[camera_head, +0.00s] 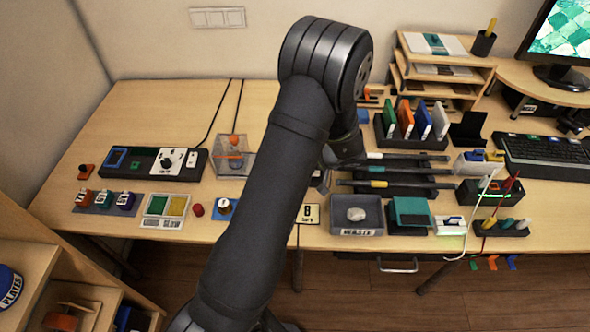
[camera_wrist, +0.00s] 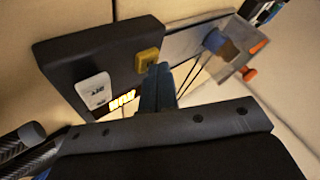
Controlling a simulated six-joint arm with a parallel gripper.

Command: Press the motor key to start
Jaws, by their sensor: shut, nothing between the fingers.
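In the wrist view, a black control box (camera_wrist: 95,48) has a square yellow key (camera_wrist: 148,61) near its edge and a white key (camera_wrist: 93,90) with small dark lettering. Orange characters (camera_wrist: 122,103) glow near the white key. I cannot read which key is the motor key. My gripper (camera_wrist: 160,72) is shut and empty, its dark blue-grey fingers just beside the yellow key. Whether the fingertips touch the box is not clear. In the head view, my arm hides the fingers and this box.
Beside the box in the wrist view is a grey plate (camera_wrist: 188,42) with a blue part (camera_wrist: 219,42) and orange knobs. Dark rods (camera_wrist: 22,138) lie at lower left. In the head view, a waste bin (camera_head: 357,215) and a teal-lidded box (camera_head: 410,213) stand right of my arm.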

